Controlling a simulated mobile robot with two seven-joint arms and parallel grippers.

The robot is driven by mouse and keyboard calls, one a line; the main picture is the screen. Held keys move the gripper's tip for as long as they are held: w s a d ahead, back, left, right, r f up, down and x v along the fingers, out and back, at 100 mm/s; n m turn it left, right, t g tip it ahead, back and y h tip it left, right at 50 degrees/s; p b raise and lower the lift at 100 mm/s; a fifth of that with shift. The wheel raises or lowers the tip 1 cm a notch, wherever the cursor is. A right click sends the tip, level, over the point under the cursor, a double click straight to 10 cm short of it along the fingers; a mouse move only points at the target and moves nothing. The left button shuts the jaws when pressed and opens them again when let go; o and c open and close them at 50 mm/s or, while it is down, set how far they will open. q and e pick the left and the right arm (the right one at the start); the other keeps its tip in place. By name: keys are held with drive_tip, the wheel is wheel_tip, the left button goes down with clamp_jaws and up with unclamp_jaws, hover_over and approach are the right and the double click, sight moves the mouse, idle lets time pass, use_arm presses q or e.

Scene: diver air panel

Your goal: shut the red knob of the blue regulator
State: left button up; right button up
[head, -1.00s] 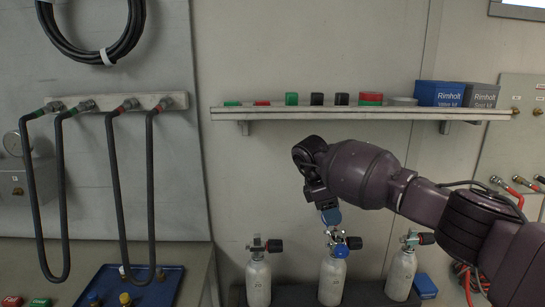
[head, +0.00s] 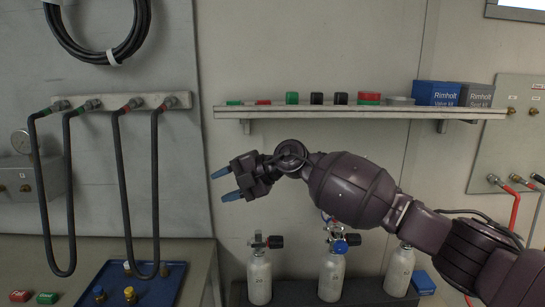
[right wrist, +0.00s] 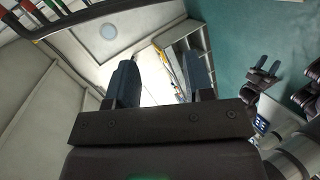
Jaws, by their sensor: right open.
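My right gripper (head: 225,184) is open and empty, its blue-tipped fingers pointing left in front of the wall, above and left of the gas cylinders. Its two fingers also show in the right wrist view (right wrist: 160,82) with nothing between them. The middle white cylinder (head: 331,278) carries a valve with a blue round part (head: 340,246), likely the blue regulator. I cannot make out a red knob on it; my right forearm passes just above. My left gripper is outside the head view; what looks like it shows small and open in the right wrist view (right wrist: 269,63).
White cylinders stand at left (head: 259,279) and right (head: 400,271). A shelf (head: 360,113) with caps and boxes runs above the arm. Black hoses (head: 125,190) hang at left over a blue tray (head: 165,292).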

drive_tip(key=s+d+r+m+t+y, duration=0.2)
drive_tip(key=d+m+t+y, duration=0.4)
drive_tip(key=t, duration=0.3)
drive_tip(key=s+d+f+m+t+h, duration=0.2)
drive_tip(key=d+f+m+t+h, duration=0.2)
drive_tip(key=d+f+m+h, duration=0.35)
drive_tip(key=s+d+f+m+t+h, duration=0.25)
drive_tip(key=d+f+m+h, duration=0.25)
drive_tip(key=d+f+m, duration=0.5)
drive_tip(key=s+d+f+m+g+h, duration=0.1)
drive_tip(key=s+d+f, duration=0.3)
drive_tip(key=s+f, duration=0.4)
drive_tip(key=s+d+f+m+g+h, duration=0.2)
drive_tip(key=s+d+f+m+h, duration=0.1)
drive_tip(key=s+f, duration=0.6)
drive_tip(key=s+d+f+m+g+h, duration=0.2)
drive_tip(key=s+d+f, duration=0.5)
drive_tip(key=s, duration=0.4)
drive_tip(key=shift+d+f+m+h, duration=0.25)
drive_tip(key=shift+f+m+h, duration=0.3)
drive_tip(key=shift+m, duration=0.6)
drive_tip(key=shift+s+f, duration=0.2)
drive_tip(key=shift+c, duration=0.5)
drive_tip(key=shift+w, duration=0.1)
